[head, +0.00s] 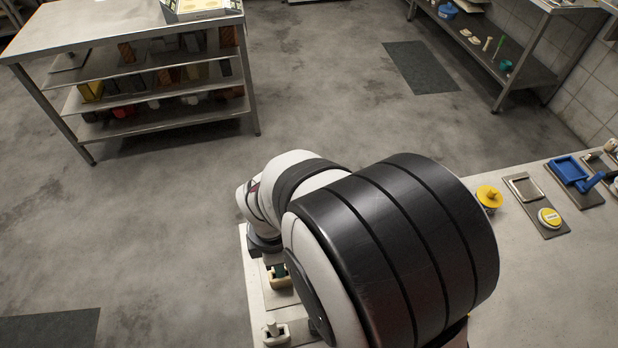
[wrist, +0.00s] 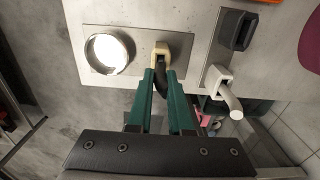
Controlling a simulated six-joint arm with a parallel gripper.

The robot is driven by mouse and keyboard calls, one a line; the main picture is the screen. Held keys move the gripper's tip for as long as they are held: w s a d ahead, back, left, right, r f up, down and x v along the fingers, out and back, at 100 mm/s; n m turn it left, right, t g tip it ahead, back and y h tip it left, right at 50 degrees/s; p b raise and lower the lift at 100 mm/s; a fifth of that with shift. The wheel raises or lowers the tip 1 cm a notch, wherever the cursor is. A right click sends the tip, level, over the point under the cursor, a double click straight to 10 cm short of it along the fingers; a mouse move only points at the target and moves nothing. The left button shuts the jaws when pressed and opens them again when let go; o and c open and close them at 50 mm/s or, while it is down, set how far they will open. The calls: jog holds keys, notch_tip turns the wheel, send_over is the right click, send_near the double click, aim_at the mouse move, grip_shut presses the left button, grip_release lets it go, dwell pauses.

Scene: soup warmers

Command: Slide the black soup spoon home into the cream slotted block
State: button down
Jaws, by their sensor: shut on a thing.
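In the wrist view my gripper (wrist: 161,74) has two green fingers shut on the black soup spoon (wrist: 160,87). Its dark curved handle shows between the fingers and hangs back toward the palm. The cream slotted block (wrist: 161,47) is just beyond the fingertips, on a metal plate. The spoon's front end meets or overlaps the block's near side; I cannot tell how deep it sits in the slot.
A round metal-rimmed well (wrist: 108,53) lies left of the cream block. To the right, a white block (wrist: 217,79) with a pale handle and a black block (wrist: 237,30) stand on a second plate. The counter edge is close to my gripper.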

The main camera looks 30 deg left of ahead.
jog(key=shift+f, duration=0.2)
jog(key=c, duration=0.8)
grip_release()
jog(key=shift+o, duration=0.2)
notch_tip(320, 180, up, 16)
jog(key=shift+f, duration=0.15)
